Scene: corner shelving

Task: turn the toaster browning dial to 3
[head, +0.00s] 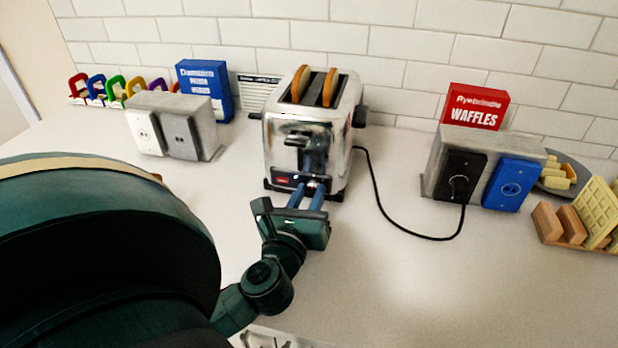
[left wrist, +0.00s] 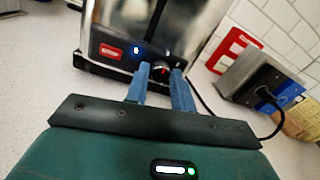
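The chrome toaster (head: 288,140) stands against the tiled wall with two slices of bread (head: 315,88) in its slots. In the left wrist view the browning dial (left wrist: 161,70) shows a red mark, between the tips of my left gripper (left wrist: 168,72). My left gripper (head: 309,187) has its blue fingers around the dial, at the toaster's front. A gap shows between the fingers; whether they touch the dial I cannot tell, and the dial's numbers are not legible. My right gripper is not in view.
A black cord (head: 400,225) runs from the toaster to a grey outlet block (head: 437,165) at the right. A red waffle box (head: 474,106), waffles in a rack (head: 597,212) and a butter plate stand there. Another outlet block (head: 205,125) and blue box (head: 205,85) stand left. The front counter is clear.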

